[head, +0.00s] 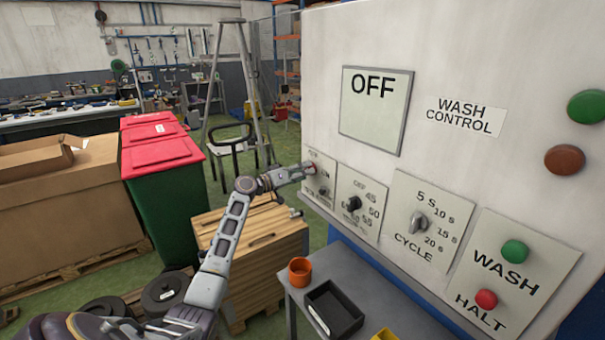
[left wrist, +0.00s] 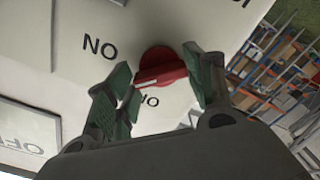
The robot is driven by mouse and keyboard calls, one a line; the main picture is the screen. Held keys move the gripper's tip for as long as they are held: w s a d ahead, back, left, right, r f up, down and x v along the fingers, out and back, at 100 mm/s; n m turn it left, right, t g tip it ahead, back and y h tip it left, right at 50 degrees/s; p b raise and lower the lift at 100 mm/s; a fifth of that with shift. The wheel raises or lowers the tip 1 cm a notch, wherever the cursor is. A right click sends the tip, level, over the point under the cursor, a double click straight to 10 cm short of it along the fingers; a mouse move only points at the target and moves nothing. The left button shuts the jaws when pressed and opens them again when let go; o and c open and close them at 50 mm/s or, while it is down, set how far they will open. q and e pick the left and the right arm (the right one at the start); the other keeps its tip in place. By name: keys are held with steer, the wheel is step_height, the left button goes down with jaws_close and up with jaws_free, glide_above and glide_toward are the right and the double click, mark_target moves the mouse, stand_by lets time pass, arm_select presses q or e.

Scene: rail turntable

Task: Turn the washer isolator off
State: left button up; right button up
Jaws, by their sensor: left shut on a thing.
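The washer isolator is a red rotary knob (left wrist: 162,66) on a pale plate (head: 322,191) at the left end of the white control panel. In the head view my left gripper (head: 308,169) is at this plate and covers most of the knob. In the left wrist view the green-padded fingers of my left gripper (left wrist: 165,88) are on either side of the knob, shut on it. Lettering beside the knob appears upside down and is partly hidden, so I cannot tell its setting. My right gripper is not in view.
A display (head: 376,108) reads OFF above a dial (head: 354,204), the CYCLE dial (head: 418,223), a green WASH button (head: 515,251) and a red HALT button (head: 486,298). Below stands a grey table (head: 375,325) with an orange cup (head: 300,271) and black tray (head: 333,311).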

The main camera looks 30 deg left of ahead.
arm_select(q)
steer(key=shift+n+p, duration=1.95)
steer(key=shift+n, duration=2.85)
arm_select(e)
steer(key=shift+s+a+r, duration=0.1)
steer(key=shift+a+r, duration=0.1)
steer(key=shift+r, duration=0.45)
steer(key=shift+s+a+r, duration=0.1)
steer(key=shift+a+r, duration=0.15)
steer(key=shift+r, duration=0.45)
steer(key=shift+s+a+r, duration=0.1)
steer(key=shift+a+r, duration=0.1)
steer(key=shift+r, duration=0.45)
arm_select(q)
steer(key=o, duration=0.8)
steer(key=shift+o, duration=1)
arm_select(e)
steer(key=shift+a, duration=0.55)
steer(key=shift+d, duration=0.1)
